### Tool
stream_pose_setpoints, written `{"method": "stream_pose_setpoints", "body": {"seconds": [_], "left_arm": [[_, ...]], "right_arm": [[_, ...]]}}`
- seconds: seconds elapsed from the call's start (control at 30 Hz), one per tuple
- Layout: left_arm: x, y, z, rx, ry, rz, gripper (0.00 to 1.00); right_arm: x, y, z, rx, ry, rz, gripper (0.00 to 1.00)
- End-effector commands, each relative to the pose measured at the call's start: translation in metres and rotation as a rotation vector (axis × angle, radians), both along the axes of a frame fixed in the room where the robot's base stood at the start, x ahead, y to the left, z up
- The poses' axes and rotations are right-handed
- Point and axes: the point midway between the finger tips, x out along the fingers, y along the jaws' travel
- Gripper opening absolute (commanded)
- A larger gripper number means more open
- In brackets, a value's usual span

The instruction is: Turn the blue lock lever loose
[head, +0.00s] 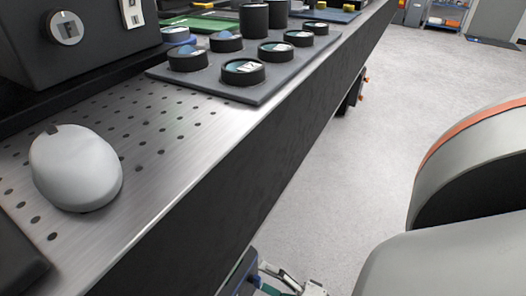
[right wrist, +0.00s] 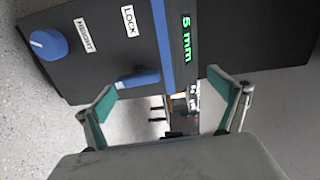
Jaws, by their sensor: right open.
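The blue lock lever (right wrist: 138,78) shows in the right wrist view on a dark panel, below the LOCK label (right wrist: 130,21). It lies nearly level in that picture. My right gripper (right wrist: 163,86) is open, its teal-padded fingers on either side in the picture. The lever appears between the fingertips, closer to the left finger; I cannot tell whether they touch. In the head view the right gripper (head: 285,280) shows only partly at the bottom edge, beside a dark unit with a blue strip (head: 240,271). My left gripper is not in view.
A blue knob (right wrist: 48,43) by the HEIGHT label and a green "5 mm" display (right wrist: 187,38) are on the same panel. In the head view, a perforated metal table (head: 185,135) bears a pale rounded object (head: 75,168) and a grey tray (head: 262,96) with several black round pieces.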

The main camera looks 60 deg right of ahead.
Motion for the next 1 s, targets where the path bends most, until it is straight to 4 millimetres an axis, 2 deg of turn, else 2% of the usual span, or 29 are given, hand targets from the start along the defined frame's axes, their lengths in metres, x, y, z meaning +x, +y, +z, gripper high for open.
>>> {"method": "stream_pose_setpoints", "body": {"seconds": [0.03, 0.1, 0.23, 0.4, 0.53, 0.73, 1.0], "left_arm": [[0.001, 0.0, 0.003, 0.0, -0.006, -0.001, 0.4], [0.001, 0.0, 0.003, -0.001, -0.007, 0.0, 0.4], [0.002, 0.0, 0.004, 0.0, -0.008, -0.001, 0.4], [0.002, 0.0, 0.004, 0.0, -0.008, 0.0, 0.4], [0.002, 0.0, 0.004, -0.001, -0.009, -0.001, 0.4], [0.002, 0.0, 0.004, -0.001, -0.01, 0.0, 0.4], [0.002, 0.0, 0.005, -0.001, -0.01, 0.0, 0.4]], "right_arm": [[0.006, 0.0, 0.024, 0.017, -0.038, -0.005, 0.79], [0.007, 0.001, 0.035, 0.016, -0.04, -0.005, 0.73], [0.009, 0.0, 0.052, 0.014, -0.044, -0.006, 0.68], [0.012, -0.001, 0.066, 0.013, -0.05, -0.006, 0.73], [0.012, -0.001, 0.069, 0.013, -0.05, -0.007, 0.78], [0.012, -0.001, 0.069, 0.013, -0.05, -0.007, 0.81], [-0.001, -0.002, 0.065, 0.01, -0.041, -0.007, 0.67]]}}
